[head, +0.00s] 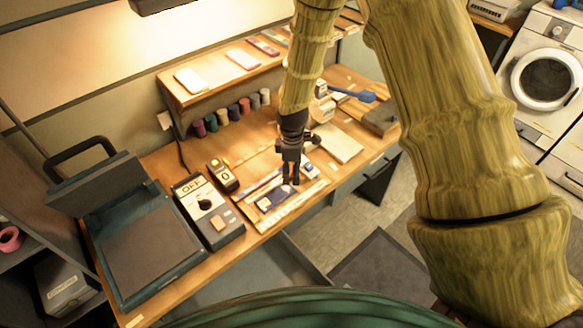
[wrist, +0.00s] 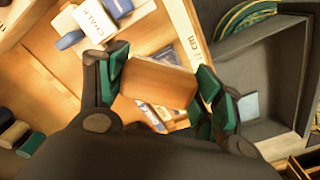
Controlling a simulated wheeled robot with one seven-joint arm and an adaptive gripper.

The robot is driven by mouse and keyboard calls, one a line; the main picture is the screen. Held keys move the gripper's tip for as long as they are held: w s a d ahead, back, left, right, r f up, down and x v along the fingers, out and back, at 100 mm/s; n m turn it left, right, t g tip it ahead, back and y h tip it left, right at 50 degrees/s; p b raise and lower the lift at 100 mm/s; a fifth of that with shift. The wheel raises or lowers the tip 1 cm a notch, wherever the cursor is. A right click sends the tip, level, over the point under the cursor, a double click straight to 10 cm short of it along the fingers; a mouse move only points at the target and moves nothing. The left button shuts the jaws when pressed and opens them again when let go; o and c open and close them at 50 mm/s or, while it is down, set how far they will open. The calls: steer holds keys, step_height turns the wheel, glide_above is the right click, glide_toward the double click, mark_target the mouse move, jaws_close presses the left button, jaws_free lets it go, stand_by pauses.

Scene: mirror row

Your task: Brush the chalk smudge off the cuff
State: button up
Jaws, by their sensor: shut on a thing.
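My gripper (head: 290,182) is low over the front of the workbench in the head view. In the wrist view, my gripper (wrist: 160,88) is shut on a plain wooden block (wrist: 158,82), which sits between its green pads. I cannot tell whether this is a brush; no bristles show. A dark blue piece with light markings (head: 275,197) lies on the bench under the gripper, and the block partly hides it in the wrist view (wrist: 156,116). I cannot tell whether it is the cuff, and no chalk smudge can be made out.
A white box marked CHALK (wrist: 98,18) lies near a ruler edge marked cm (wrist: 188,28). A control box marked OFF (head: 208,212) and a dark press (head: 150,250) stand left. Thread spools (head: 230,112) line the back. A grey drawer (wrist: 275,75) stands open at the front.

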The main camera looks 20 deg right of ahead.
mark_target(289, 188)
step_height(289, 188, down, 4)
steer(key=shift+f+b, duration=0.15)
steer(key=shift+b, duration=1.1)
steer(key=shift+a+f+b, duration=0.15)
steer(key=shift+f+b, duration=0.2)
steer(key=shift+f, duration=0.45)
steer(key=shift+s+a, duration=0.25)
steer(key=shift+a, duration=0.3)
steer(key=shift+s+a, duration=0.25)
steer(key=shift+a, duration=0.3)
steer(key=shift+c, duration=0.5)
steer(key=shift+s+a, duration=0.2)
steer(key=shift+a, duration=0.5)
steer(key=shift+d+r, duration=0.1)
steer(key=shift+d, duration=0.7)
steer(key=shift+w+d, duration=0.5)
steer(key=shift+d, duration=0.05)
steer(key=shift+w+d+r, duration=0.15)
steer(key=shift+w+d, duration=0.1)
steer(key=shift+d, duration=0.25)
step_height(289, 188, up, 4)
steer(key=p, duration=0.2)
steer(key=shift+s+p, duration=0.1)
steer(key=shift+p, duration=0.2)
step_height(289, 188, up, 2)
steer(key=shift+d+r+p, duration=0.1)
steer(key=shift+p, duration=0.65)
steer(key=shift+r+p, duration=0.45)
steer(key=shift+r, duration=0.3)
